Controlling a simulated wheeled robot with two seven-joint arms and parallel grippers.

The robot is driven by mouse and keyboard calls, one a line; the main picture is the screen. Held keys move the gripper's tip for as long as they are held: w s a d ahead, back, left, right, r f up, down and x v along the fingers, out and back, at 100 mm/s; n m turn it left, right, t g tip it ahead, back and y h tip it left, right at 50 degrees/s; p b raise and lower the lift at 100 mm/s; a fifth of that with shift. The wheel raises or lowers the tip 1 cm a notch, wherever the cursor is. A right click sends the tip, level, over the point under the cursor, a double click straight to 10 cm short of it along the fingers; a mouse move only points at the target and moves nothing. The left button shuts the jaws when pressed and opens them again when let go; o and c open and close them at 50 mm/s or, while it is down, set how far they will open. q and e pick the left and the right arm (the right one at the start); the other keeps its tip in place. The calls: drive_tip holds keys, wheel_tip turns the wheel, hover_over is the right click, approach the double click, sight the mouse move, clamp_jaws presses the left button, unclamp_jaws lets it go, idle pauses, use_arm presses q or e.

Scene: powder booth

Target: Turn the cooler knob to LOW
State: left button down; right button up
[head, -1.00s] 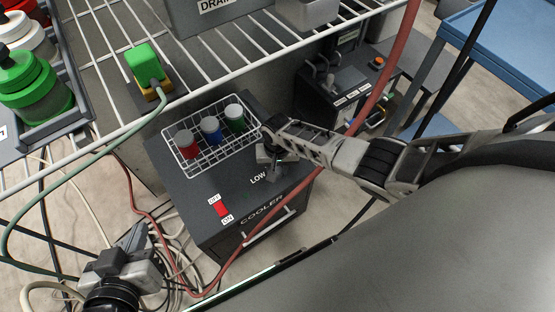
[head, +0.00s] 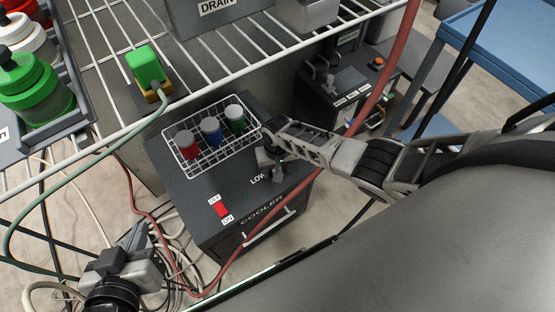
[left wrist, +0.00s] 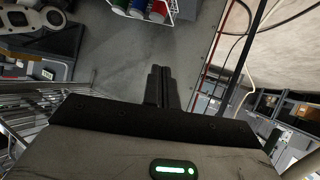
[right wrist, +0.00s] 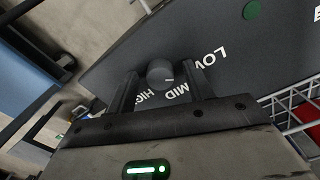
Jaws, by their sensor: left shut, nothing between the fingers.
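The cooler (head: 200,195) is a dark box on the floor with a red OFF/ON switch (head: 221,209) and a COOLER label on top. Its round dark knob (right wrist: 160,73) shows in the right wrist view, with LOW (right wrist: 207,58), MID and HIGH printed around it. A small white mark on the knob faces roughly the MID side; its exact setting is hard to tell. My right gripper (right wrist: 160,82) is open, one finger on each side of the knob, with a visible gap at each. In the head view it hides the knob.
A white wire basket (head: 210,160) with red, blue and green capped jars stands on the cooler beside the right gripper. A wire shelf (head: 200,70) with a green block (head: 145,65) lies above. A red hose (head: 385,75) and loose cables hang around.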

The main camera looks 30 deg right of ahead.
use_arm(q)
drive_tip(key=shift+r, duration=0.15)
use_arm(e)
drive_tip(key=shift+r, duration=0.3)
use_arm(q)
drive_tip(key=p, duration=0.2)
drive_tip(key=r+p, duration=0.1)
drive_tip(key=p, duration=0.2)
drive_tip(key=r+p, duration=0.1)
drive_tip(key=p, duration=0.1)
drive_tip(key=shift+a+r+g, duration=0.25)
drive_tip(key=shift+g, duration=0.15)
use_arm(e)
wheel_tip(320, 180, up, 15)
drive_tip(key=shift+r, duration=0.15)
use_arm(q)
drive_tip(key=shift+s, duration=0.1)
